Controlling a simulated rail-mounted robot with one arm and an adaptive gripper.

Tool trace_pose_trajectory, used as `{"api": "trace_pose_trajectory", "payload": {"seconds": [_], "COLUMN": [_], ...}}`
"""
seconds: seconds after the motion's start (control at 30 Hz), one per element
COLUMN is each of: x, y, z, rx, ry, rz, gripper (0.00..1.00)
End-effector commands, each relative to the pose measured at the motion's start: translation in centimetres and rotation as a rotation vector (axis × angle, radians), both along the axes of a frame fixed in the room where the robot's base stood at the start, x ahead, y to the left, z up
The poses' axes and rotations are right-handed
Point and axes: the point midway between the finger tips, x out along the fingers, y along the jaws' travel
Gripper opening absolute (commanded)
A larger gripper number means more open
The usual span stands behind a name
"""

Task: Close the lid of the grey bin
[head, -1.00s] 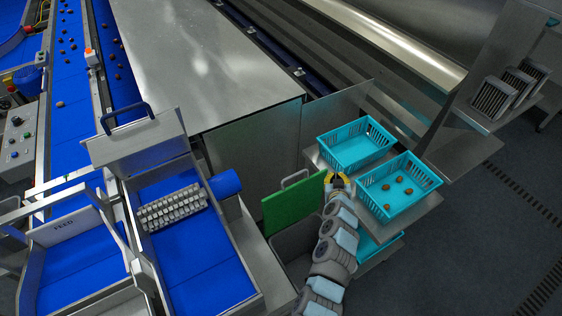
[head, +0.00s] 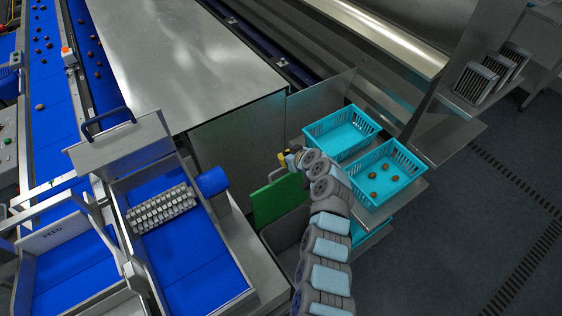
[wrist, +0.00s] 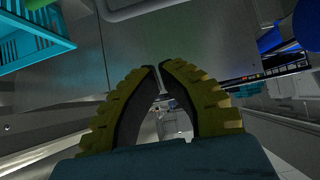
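The grey bin (head: 285,228) stands low between the feed machine and the basket shelf, partly hidden by my arm. Its green lid (head: 277,200) stands raised and open at the bin's far left side, with a grey handle at its top edge. My gripper (head: 282,158) is just beyond and above the lid's top edge, near the handle; I cannot tell whether they touch. In the wrist view my gripper's yellow fingers (wrist: 158,66) have their tips nearly together, with nothing seen held between them.
Two teal baskets (head: 312,131) (head: 412,158) stand on the shelf to the right, the nearer one holding several dates. A metal cabinet panel (head: 240,140) is behind the lid. A blue roller end (head: 212,181) juts out to the left.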

Motion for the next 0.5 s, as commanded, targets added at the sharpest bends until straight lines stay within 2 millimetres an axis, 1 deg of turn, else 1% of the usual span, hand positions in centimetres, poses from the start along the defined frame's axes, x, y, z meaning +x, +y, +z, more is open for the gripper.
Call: {"api": "trace_pose_trajectory", "payload": {"seconds": [0.5], "x": [1.6], "y": [1.3], "z": [-2.0], "rx": [0.001], "ry": [0.005], "rz": [0.003], "gripper": [0.0]}}
